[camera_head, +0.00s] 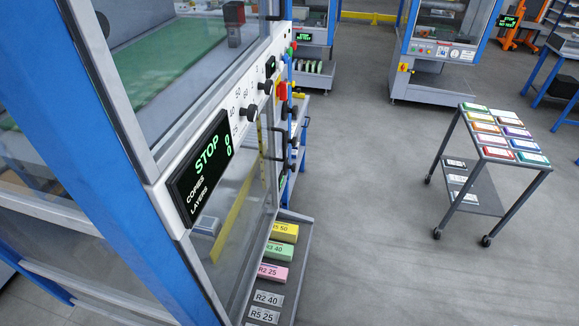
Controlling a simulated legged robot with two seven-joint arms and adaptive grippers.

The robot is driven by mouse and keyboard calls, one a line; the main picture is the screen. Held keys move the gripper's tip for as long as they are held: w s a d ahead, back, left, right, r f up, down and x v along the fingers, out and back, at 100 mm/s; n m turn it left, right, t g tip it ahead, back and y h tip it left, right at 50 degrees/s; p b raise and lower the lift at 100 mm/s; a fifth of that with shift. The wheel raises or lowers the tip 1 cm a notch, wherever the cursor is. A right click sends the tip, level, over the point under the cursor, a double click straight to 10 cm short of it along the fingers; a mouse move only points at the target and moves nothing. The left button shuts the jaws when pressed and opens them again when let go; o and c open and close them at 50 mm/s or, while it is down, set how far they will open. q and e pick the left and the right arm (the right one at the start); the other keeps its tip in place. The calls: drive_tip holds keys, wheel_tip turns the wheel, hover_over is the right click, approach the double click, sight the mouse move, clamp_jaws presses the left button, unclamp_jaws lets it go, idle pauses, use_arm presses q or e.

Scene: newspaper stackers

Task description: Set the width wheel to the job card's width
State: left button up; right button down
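A stacker machine with a control panel stands at the left, seen at a steep angle. Its display (200,167) reads STOP in green, with COPIES 0 and LAYERS 0. Beside the display a black knob (250,113) sits by printed numbers including 25, 40 and 50. A second black knob (265,87) is further along the panel. I cannot tell which knob is the width wheel, or read a pointer setting. No card is identifiable as the job card. Neither of my grippers is in view.
A shelf at the machine's foot holds labelled blocks, including a green R3 40 (274,248) and pink R2 25 (272,273). A wheeled cart (490,196) with coloured bundles stands right. More machines (437,50) stand behind. The grey floor (380,230) between is clear.

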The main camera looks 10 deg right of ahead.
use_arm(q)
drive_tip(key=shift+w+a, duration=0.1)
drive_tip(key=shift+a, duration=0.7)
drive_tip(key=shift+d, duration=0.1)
